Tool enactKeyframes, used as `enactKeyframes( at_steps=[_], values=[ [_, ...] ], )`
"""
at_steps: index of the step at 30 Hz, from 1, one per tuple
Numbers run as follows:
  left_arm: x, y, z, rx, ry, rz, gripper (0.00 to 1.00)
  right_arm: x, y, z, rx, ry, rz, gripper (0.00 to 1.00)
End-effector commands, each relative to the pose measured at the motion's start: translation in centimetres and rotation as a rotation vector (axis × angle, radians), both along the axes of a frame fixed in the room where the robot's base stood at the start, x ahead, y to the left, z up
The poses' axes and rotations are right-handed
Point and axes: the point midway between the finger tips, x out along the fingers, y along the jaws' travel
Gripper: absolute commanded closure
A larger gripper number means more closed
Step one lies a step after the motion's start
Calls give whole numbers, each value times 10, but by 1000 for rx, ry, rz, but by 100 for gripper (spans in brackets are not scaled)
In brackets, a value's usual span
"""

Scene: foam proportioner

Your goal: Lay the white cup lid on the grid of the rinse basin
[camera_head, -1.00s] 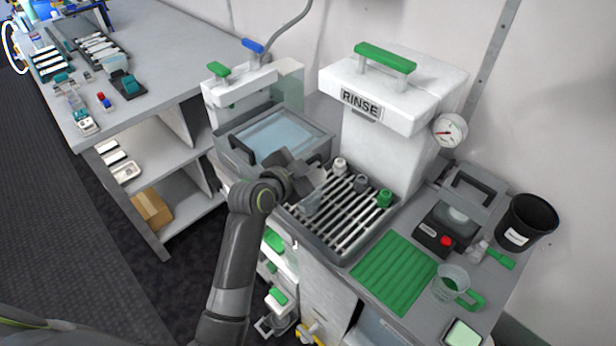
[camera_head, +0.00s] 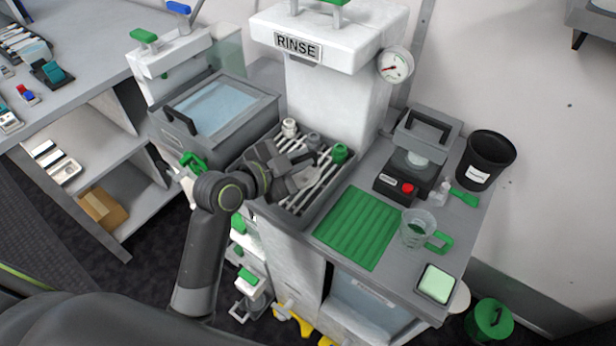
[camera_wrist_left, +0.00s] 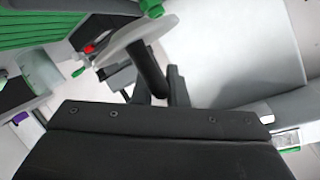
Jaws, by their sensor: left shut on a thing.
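The rinse basin (camera_head: 284,222) with its pale bar grid (camera_head: 325,184) stands below the RINSE column. My left gripper (camera_head: 294,168) is over the grid and covers much of it. In the left wrist view the left gripper (camera_wrist_left: 163,88) is shut on the white cup lid (camera_wrist_left: 122,40), a pale disc seen tilted, with a green part beside its upper edge. In the head view the lid is mostly hidden by the gripper, and I cannot tell whether it touches the grid. My right gripper is not in view.
White and green nozzles (camera_head: 340,153) stand along the basin's back edge. A green ribbed mat (camera_head: 358,228), a clear jug (camera_head: 417,228), a device with a red button (camera_head: 405,187) and a black bin (camera_head: 486,160) are to the right. A lidded water tank (camera_head: 218,106) is at the left.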

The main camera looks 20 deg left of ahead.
Motion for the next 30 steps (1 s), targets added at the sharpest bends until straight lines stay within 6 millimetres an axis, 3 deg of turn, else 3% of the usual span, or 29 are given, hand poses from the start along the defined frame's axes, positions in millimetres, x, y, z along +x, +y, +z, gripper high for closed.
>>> enactKeyframes(
  at_steps=[3, 15, 28, 29, 30],
  values=[
    [0, 0, -22, -3, 5, 1, 100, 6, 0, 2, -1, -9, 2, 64],
    [0, -1, -69, -2, 1, 1, 100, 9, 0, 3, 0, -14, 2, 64],
    [1, 0, -77, -1, -2, 1, 100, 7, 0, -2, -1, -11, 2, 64],
    [1, 0, -76, -1, -2, 1, 85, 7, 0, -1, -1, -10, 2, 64],
    [1, 0, -75, -1, -1, 0, 80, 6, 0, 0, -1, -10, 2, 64]
  ],
)
